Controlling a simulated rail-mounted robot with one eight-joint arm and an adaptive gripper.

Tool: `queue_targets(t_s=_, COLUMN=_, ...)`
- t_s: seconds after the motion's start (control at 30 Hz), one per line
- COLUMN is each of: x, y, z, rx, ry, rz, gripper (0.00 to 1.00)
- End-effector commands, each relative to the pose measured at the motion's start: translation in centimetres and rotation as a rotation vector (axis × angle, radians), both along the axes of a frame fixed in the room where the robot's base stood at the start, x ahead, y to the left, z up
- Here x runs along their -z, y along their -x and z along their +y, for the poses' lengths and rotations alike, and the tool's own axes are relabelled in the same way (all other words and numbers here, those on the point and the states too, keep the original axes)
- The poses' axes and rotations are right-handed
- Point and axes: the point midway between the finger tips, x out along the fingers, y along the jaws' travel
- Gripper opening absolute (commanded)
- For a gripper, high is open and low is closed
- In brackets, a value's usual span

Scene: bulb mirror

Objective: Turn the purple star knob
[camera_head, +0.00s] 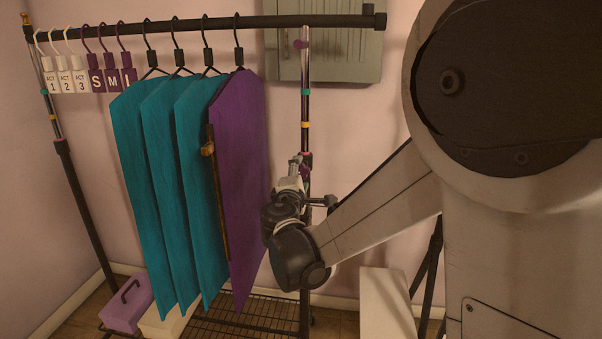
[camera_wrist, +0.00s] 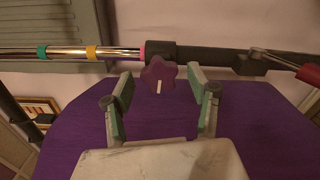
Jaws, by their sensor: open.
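The purple star knob (camera_wrist: 158,75) with a white mark on its face sits on the dark sleeve of the rack's post in the wrist view. My gripper (camera_wrist: 160,88) is open, with one fingertip on either side of the knob. The left finger stands a little apart from the knob; whether the right finger touches it I cannot tell. In the head view my gripper (camera_head: 297,166) is at the right post of the rack (camera_head: 305,135), and a bit of purple shows beside it, mostly hidden.
A purple garment (camera_head: 238,170) hangs just left of my gripper, with several teal garments (camera_head: 150,190) beyond it. Small tags (camera_head: 75,78) hang on the rail at the left. A grey panel (camera_head: 340,55) is on the wall behind. A purple box (camera_head: 127,305) stands low at left.

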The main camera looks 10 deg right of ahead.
Motion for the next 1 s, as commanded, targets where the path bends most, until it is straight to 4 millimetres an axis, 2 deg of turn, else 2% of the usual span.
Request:
queue_targets(t_s=0.3, x=0.0, y=5.8, z=2.6, rx=-0.003, ry=0.0, rz=0.0, gripper=0.54)
queue_targets(t_s=0.5, x=0.0, y=8.4, z=3.7, rx=-0.001, ry=0.0, rz=0.0, gripper=0.54)
queue_targets(t_s=0.7, x=0.0, y=9.3, z=4.0, rx=0.0, ry=0.0, rz=0.0, gripper=0.54)
queue_targets(t_s=1.0, x=0.0, y=9.4, z=4.0, rx=0.001, ry=-0.001, rz=0.0, gripper=0.54)
